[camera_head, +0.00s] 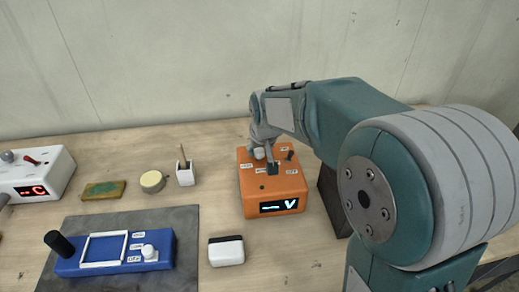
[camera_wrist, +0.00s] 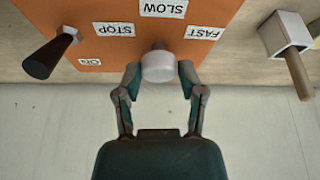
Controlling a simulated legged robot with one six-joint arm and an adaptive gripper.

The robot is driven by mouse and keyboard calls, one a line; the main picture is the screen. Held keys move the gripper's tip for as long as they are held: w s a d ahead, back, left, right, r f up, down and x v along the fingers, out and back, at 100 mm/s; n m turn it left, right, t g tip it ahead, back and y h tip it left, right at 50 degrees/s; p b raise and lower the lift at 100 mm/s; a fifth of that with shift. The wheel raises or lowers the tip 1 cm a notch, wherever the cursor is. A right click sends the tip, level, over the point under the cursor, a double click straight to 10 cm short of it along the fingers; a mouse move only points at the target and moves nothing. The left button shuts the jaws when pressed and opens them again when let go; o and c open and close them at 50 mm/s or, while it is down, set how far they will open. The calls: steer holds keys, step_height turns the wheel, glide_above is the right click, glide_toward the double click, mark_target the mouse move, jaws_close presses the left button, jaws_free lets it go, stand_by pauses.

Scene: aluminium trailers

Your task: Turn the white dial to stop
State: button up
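An orange box (camera_head: 256,201) with a lit display stands on the table, with my gripper (camera_head: 266,158) over its top. In the wrist view the white dial (camera_wrist: 158,66) sits on the orange panel (camera_wrist: 232,30), among labels STOP (camera_wrist: 114,29), SLOW (camera_wrist: 164,8) and FAST (camera_wrist: 204,32), which appear upside down. My gripper's fingers (camera_wrist: 160,78) are apart, one on each side of the dial and close to it. I cannot tell whether they touch it. No pointer mark on the dial is visible. In the head view my gripper largely hides the dial.
A black lever (camera_wrist: 48,56) sticks out near the STOP label. A white cup with a brush (camera_head: 185,174) stands left of the orange box. A blue box (camera_head: 100,262) with another white knob (camera_head: 149,251) lies on a grey mat. A white eraser-like block (camera_head: 226,251) lies in front.

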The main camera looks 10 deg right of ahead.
jaws_close()
steer(key=shift+d, duration=0.1)
steer(key=n+y, duration=0.1)
steer(key=n, duration=0.1)
steer(key=n+y, duration=0.1)
steer(key=n, duration=0.2)
steer(key=shift+d+n+g, duration=0.1)
steer(key=shift+n+g, duration=0.2)
steer(key=shift+g, duration=0.1)
steer(key=n+g, duration=0.1)
steer(key=n, duration=0.2)
steer(key=n+g+y, duration=0.1)
steer(key=n, duration=0.2)
steer(key=shift+w+d+f, duration=0.1)
steer(key=shift+y, duration=0.3)
steer(key=o, duration=0.8)
jaws_free()
steer(key=shift+w, duration=0.1)
